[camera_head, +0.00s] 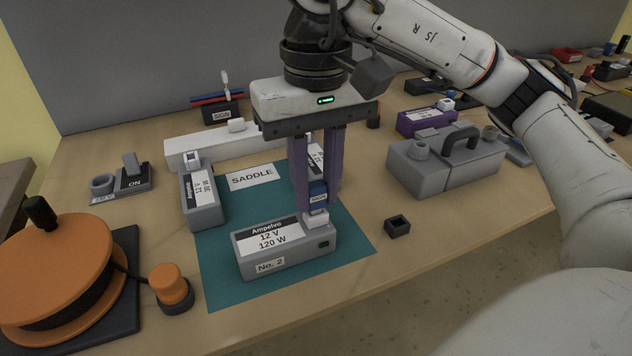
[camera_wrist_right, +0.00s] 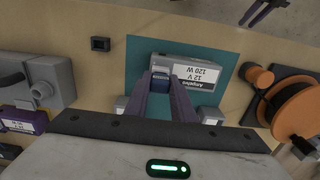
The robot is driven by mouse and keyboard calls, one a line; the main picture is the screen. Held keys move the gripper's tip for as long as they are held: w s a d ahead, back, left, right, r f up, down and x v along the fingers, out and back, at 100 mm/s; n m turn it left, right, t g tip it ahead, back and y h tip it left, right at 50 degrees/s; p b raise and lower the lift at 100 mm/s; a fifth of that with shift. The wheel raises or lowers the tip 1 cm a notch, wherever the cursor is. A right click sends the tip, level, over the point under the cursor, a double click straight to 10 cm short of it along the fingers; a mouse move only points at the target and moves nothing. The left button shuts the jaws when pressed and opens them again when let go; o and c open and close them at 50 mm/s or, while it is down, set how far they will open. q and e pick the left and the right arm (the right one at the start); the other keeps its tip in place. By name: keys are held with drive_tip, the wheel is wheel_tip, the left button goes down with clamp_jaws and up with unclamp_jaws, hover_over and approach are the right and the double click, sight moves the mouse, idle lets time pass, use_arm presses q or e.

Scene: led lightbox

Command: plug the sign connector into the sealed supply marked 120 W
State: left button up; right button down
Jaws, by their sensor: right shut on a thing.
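The supply marked 12 V 120 W (camera_head: 285,248) is a grey box with a white label and a "No. 2" tag, on the front of the teal mat (camera_head: 225,285). A white socket (camera_head: 317,219) stands on its top right. My right gripper (camera_head: 318,205) points down over it, shut on the blue sign connector (camera_head: 318,192). The connector sits directly above the socket; I cannot tell whether it is seated. In the wrist view the connector (camera_wrist_right: 160,75) shows between the fingertips at the supply (camera_wrist_right: 190,75). My left gripper is not in view.
Another grey supply (camera_head: 203,200) stands on the mat's left, by the SADDLE card (camera_head: 251,177). A third is partly hidden behind my fingers. An orange reel (camera_head: 55,265) is at left, a grey handled case (camera_head: 445,160) and small black block (camera_head: 397,226) at right.

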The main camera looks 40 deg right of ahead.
drive_tip(key=shift+f+b, duration=0.35)
drive_tip(key=shift+f, duration=0.15)
drive_tip(key=c, duration=1.4)
unclamp_jaws()
drive_tip(key=shift+c, duration=0.2)
